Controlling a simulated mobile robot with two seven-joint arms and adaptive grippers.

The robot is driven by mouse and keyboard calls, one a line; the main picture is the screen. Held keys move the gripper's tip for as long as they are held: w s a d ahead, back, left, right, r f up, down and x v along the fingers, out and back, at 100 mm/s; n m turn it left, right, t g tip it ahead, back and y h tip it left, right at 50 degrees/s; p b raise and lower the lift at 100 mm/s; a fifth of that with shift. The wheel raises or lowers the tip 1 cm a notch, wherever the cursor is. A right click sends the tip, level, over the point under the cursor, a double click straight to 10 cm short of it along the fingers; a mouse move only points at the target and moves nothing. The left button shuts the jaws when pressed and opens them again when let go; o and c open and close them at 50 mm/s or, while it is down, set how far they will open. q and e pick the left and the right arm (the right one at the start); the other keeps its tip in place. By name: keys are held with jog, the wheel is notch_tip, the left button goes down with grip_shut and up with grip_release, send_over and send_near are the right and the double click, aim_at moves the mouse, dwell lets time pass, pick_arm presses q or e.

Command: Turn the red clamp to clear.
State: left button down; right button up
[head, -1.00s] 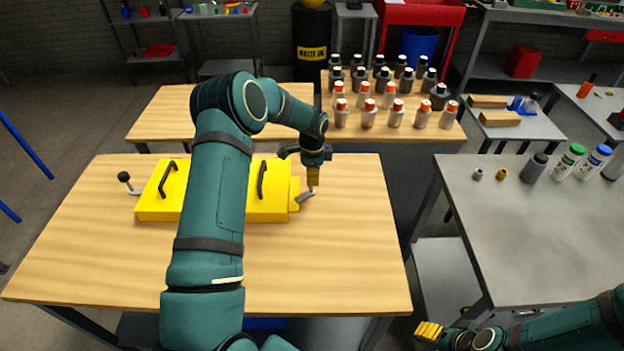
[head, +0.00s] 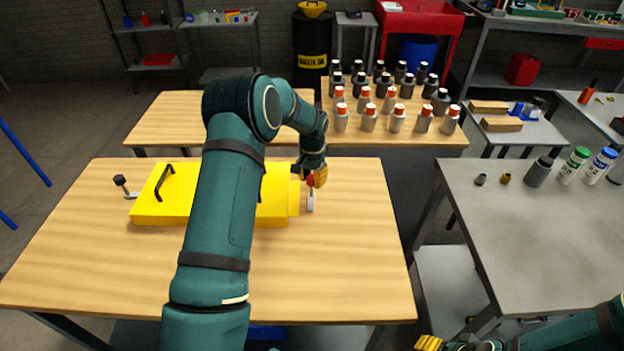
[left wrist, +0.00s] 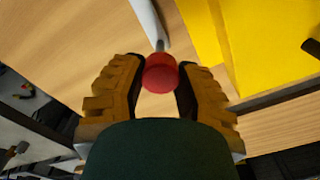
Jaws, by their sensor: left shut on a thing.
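The red clamp (head: 311,203) stands at the right end of the yellow box (head: 272,208) on the wooden table. Its grey arm points toward the table's front edge, just beside the box, and shows apart from it. In the left wrist view its red knob (left wrist: 161,73) sits between my two fingers, with the grey arm beyond it. My left gripper (head: 314,178) is shut on the red knob and partly hides it in the head view. My right gripper (head: 428,343) is at the bottom edge, away from the clamp; its jaws are too cut off to judge.
A second clamp with a black knob (head: 120,180) stands at the box's left end. A black handle (head: 164,182) rises from the box; my left arm covers its middle. The wooden table (head: 345,260) is clear to the right and front. Bottles fill the table behind.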

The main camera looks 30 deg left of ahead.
pick_arm(q)
jog(key=shift+n, duration=0.6)
jog(key=c, duration=0.6)
grip_release()
jog(key=shift+w, duration=0.1)
notch_tip(320, 180, up, 12)
dwell(0.4)
